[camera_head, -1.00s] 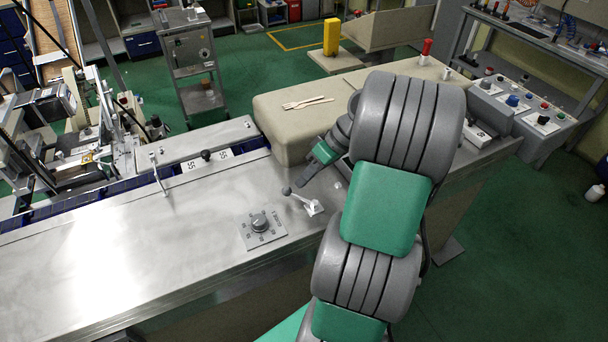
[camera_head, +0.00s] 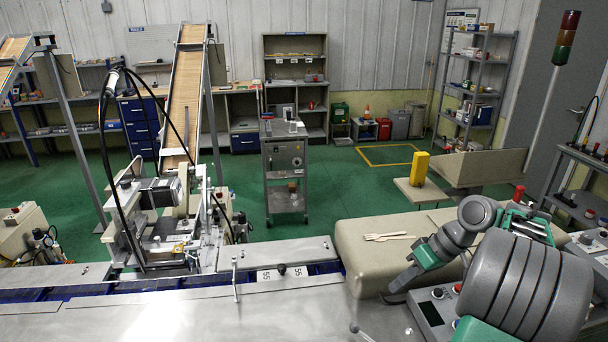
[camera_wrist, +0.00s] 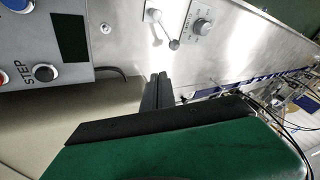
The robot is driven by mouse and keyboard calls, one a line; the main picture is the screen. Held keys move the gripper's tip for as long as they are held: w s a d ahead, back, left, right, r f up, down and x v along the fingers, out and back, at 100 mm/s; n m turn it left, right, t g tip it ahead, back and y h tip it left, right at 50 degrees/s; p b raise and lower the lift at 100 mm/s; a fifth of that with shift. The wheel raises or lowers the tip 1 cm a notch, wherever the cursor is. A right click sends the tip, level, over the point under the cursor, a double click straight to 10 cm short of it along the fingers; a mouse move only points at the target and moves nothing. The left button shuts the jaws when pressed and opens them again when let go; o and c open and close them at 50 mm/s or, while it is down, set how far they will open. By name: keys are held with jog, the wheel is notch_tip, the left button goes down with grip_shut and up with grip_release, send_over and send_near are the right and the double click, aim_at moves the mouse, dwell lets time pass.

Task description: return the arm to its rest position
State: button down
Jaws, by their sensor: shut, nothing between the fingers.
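My gripper (camera_head: 394,297) is at the right in the head view, low beside the beige cover's front edge and near the control box. It also shows in the wrist view (camera_wrist: 157,90), where its two dark fingers are together with nothing between them. My arm bends in from the lower right corner.
The beige cover (camera_head: 360,268) carries pale wooden sticks (camera_head: 388,236). The control box (camera_head: 432,312) is close to my gripper, and its STEP button (camera_wrist: 46,73) shows in the wrist view. A metal cart (camera_head: 284,165) stands behind. The metal top (camera_head: 200,318) is mostly clear.

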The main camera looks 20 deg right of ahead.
jog(key=w+a+r+m+h, duration=0.1)
jog(key=a, duration=0.8)
jog(key=w+a+r+h, duration=0.1)
jog(key=a+r+h, duration=0.1)
jog(key=a, duration=0.7)
jog(key=s+a+f+m+t+h+b, duration=0.1)
jog(key=s+a+f+h, duration=0.1)
jog(key=s+a, duration=0.4)
jog(key=shift+s+a+f+m+t, duration=0.15)
jog(key=shift+s+a+m+t, duration=0.2)
jog(key=shift+s, duration=0.75)
jog(key=shift+d, duration=0.1)
